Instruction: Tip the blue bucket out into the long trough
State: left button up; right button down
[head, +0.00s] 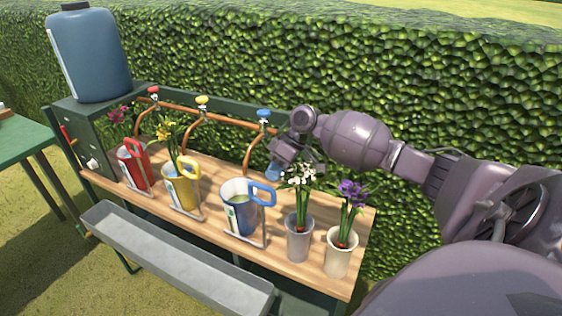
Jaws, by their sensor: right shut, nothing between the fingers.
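The blue bucket (238,218) is pale with a dark blue lower part and a blue loop handle (263,195) on its right. It stands upright on the wooden bench top in a wire frame, with something greenish inside. The long trough (170,258) is grey metal, runs along the bench's front below the top, and looks empty. My right gripper (277,172) is above and behind the bucket's handle, just below the blue-knobbed tap, apart from the bucket. Its fingers are shut and empty, and small in the picture. My left gripper is not in view.
A red bucket (133,168) and a yellow bucket (181,192) with flowers stand left of the blue one. White flowers in a grey pot (299,238) and purple ones in a cream pot (341,252) stand right. Copper taps and a blue tank (90,55) are behind.

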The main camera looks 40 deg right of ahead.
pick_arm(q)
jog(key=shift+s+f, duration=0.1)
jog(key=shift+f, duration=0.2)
pick_arm(e)
jog(key=shift+s+a+f, duration=0.1)
jog(key=shift+a+f, duration=0.05)
jog(key=shift+a, duration=0.25)
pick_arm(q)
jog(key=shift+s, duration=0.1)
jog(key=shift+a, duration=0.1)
